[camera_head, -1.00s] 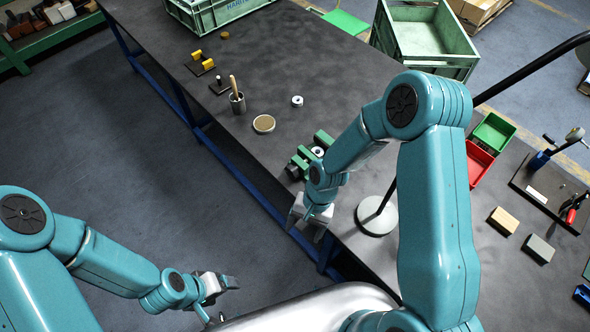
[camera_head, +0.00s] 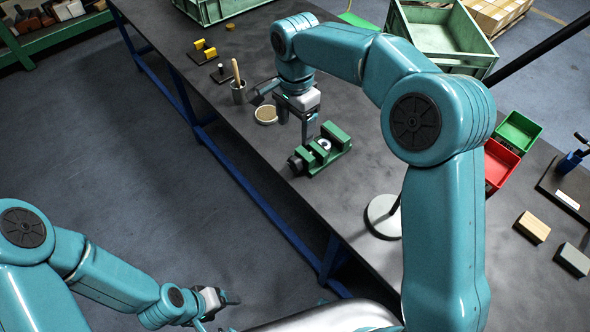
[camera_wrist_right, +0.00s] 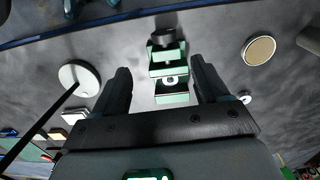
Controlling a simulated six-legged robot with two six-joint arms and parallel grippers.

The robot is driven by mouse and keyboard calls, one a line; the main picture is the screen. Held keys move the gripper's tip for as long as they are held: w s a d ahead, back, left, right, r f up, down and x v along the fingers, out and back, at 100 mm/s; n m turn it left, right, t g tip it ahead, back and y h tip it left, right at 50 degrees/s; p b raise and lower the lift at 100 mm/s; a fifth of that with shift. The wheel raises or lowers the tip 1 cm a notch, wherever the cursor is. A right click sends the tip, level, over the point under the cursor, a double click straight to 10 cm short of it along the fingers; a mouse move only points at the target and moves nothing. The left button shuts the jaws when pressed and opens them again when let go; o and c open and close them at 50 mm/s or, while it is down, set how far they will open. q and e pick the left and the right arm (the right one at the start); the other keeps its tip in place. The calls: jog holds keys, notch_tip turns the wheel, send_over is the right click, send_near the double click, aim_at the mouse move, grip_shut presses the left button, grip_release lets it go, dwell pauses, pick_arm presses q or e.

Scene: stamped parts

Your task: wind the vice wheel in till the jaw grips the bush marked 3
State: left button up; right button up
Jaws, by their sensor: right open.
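The green vice (camera_head: 340,150) lies on the dark bench in the head view and also shows in the right wrist view (camera_wrist_right: 172,97). A pale ring-shaped bush (camera_wrist_right: 170,81) sits between its jaws; no mark on it is legible. The dark vice wheel (camera_wrist_right: 163,38) is at one end, on the bench-edge side in the head view (camera_head: 295,163). My right gripper (camera_head: 293,122) points down above the bench beside the vice, open and empty. In the wrist view its fingers stand either side of the vice, apart from it. My left gripper (camera_head: 222,299) is off the bench; its fingers are unclear.
A round lamp base (camera_head: 383,217) stands near the vice. A round tan-topped dish (camera_head: 265,115) and a cup with a handle (camera_head: 238,93) are behind my right gripper. Red (camera_head: 499,165) and green (camera_head: 520,130) bins stand to the right. Bench surface between is clear.

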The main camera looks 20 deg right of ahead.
aim_at(294, 159)
notch_tip(294, 159, down, 15)
jog(key=shift+w+r, duration=0.1)
dwell(0.5)
jog(key=shift+a, duration=0.1)
jog(key=c, duration=1)
